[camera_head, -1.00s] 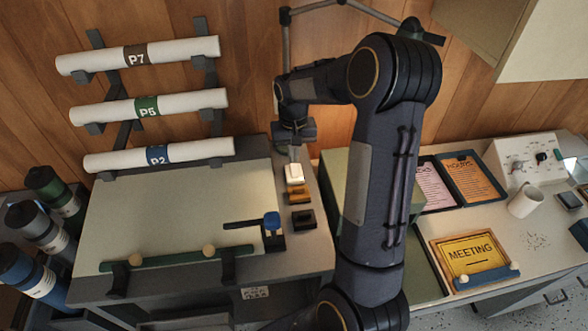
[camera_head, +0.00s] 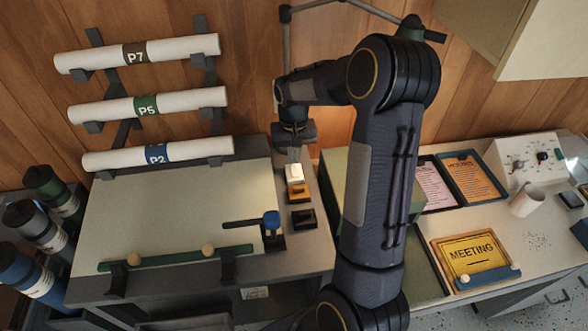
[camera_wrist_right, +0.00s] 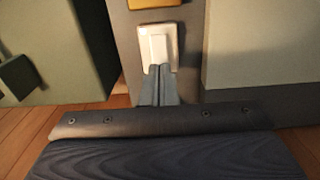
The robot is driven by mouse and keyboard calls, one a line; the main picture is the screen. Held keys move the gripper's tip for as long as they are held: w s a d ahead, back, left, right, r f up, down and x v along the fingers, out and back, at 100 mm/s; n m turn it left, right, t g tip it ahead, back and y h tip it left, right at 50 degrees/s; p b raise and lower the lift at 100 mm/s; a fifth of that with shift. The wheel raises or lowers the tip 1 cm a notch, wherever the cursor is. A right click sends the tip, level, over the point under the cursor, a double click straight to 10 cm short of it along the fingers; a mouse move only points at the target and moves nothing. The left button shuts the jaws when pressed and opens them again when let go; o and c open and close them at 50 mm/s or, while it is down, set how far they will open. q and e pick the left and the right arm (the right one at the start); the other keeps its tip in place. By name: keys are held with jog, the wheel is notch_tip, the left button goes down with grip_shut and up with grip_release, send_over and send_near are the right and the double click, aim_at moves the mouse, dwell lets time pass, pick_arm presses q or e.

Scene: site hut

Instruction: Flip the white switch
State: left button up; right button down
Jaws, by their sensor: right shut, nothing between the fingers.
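The white switch (camera_head: 294,172) sits in a row on a grey strip beside the drawing board, and it shows large in the right wrist view (camera_wrist_right: 156,45). Behind it in the head view, my right gripper (camera_head: 295,157) points down close to it. In the right wrist view the shut fingers (camera_wrist_right: 159,72) hold nothing and their tips overlap the lower edge of the switch plate. I cannot tell whether they press on the rocker. My left gripper is in none of the views.
An orange switch (camera_head: 298,190) and a black switch (camera_head: 303,218) follow in the row. A blue-knobbed device (camera_head: 272,226) stands at the board's corner. A green box (camera_head: 338,170) stands close on the right. The drawing board (camera_head: 180,213) is mostly bare.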

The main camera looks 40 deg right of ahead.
aim_at(294, 166)
jog(key=shift+f+b, duration=0.65)
jog(key=shift+f, duration=0.25)
jog(key=shift+r, duration=0.1)
dwell(0.3)
jog(key=shift+r+p, duration=2.75)
jog(key=shift+r, duration=0.7)
jog(key=s+a+r+n+t+y, duration=0.1)
jog(key=s+a+r+t, duration=0.1)
jog(key=s+a+r, duration=0.4)
jog(key=s+a+r+n+t+y, duration=0.2)
jog(key=s+a+r+n+t, duration=0.1)
jog(key=s+a, duration=0.9)
jog(key=s, duration=0.4)
jog(key=shift+s+r+t+y, duration=0.25)
jog(key=shift+r+t+y, duration=0.05)
jog(key=shift+r+y, duration=0.1)
